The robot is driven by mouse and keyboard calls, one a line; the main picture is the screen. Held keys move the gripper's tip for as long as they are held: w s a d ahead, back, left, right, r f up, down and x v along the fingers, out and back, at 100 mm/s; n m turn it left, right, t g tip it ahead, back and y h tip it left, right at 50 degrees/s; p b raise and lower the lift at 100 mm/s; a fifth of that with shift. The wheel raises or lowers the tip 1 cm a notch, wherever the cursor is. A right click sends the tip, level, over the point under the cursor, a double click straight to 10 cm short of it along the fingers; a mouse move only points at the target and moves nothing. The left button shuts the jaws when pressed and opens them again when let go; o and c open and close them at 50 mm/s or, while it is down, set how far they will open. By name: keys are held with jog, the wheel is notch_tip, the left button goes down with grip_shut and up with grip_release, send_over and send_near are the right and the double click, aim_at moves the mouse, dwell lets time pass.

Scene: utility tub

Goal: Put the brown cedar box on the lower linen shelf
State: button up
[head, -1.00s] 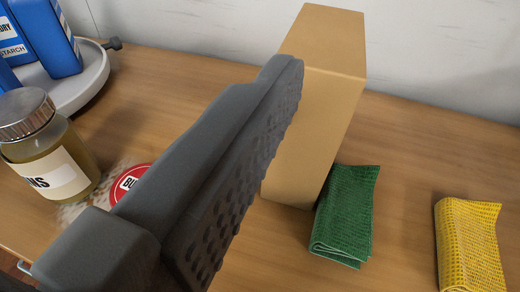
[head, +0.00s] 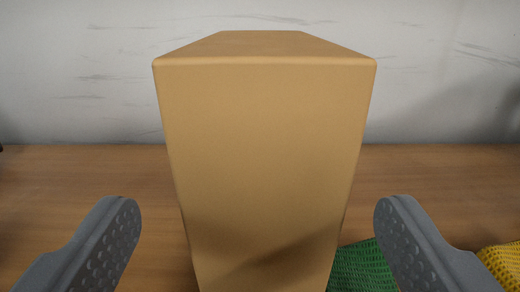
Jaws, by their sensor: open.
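A tall tan-brown box (head: 265,150), the only box in view, stands upright on the wooden surface and fills the middle of the head view. It looks plain, with no label on the faces I see. My gripper (head: 258,220) is open, with one finger to the left of the box and one to the right. Gaps show between both fingers and the box sides, and nothing is held. The bottom of the box is cut off by the frame. The lower linen shelf is not recognisable in this view.
A green cloth (head: 362,268) lies right of the box, partly behind my right finger. A yellow cloth (head: 502,264) lies at the far right edge. A scuffed white wall (head: 450,80) stands behind. The wooden surface (head: 80,185) is bare on the left.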

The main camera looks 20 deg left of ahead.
jog(key=shift+r+b+x, duration=0.2)
jog(key=shift+b+x, duration=0.3)
jog(key=shift+x, duration=1.05)
jog(key=shift+r+b+x, duration=0.2)
jog(key=shift+b+x, duration=0.3)
jog(key=shift+x, duration=1.1)
jog(key=shift+d, duration=0.1)
jog(key=c, duration=1.3)
jog(key=shift+r, duration=0.15)
